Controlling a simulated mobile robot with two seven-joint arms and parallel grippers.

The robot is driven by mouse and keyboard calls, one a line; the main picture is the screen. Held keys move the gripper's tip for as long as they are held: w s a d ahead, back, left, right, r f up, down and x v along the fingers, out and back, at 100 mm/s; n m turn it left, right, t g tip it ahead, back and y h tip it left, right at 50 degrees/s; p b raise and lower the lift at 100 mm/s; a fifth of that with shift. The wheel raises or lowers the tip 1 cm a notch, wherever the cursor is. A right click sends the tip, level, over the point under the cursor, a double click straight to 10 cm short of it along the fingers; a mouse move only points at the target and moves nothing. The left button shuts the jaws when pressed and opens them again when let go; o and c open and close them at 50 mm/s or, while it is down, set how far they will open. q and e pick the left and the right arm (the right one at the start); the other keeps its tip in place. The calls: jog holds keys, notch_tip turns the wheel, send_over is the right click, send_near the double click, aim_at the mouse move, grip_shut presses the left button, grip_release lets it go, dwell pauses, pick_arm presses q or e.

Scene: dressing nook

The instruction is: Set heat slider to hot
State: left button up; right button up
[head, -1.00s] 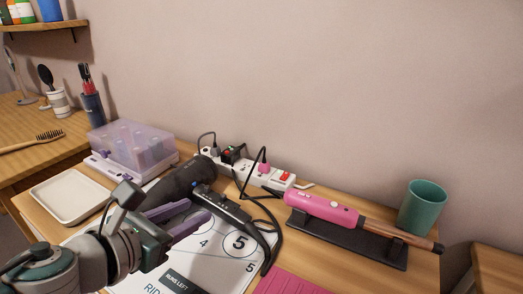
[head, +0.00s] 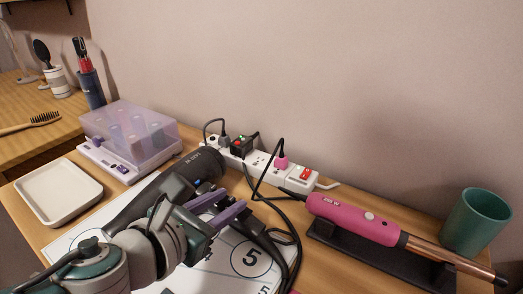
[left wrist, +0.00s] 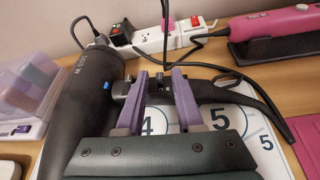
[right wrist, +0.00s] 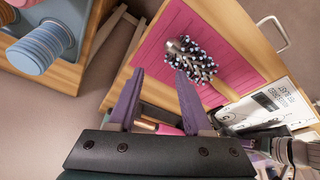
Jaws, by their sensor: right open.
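A black hair dryer (head: 150,200) lies on the table, partly on a white printed sheet. In the left wrist view its barrel (left wrist: 82,95) is at the left and its handle (left wrist: 215,90) runs right, with a small blue button near the barrel. My left gripper (head: 225,205) is over the handle. In the left wrist view its purple fingers (left wrist: 160,78) are apart, with small dark controls of the handle between and beside them. I cannot tell the heat slider's setting. My right gripper (right wrist: 158,75) is open and empty, above a pink mat, and out of the head view.
A power strip (head: 262,168) with plugs and cords lies behind the dryer. A pink curling iron (head: 352,218) rests on a black stand, beside a green cup (head: 475,222). A purple case (head: 130,135) and white tray (head: 58,192) stand left. A bristle brush (right wrist: 190,52) lies on the pink mat.

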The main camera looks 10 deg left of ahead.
pick_arm(q)
grip_shut()
dwell(1.2)
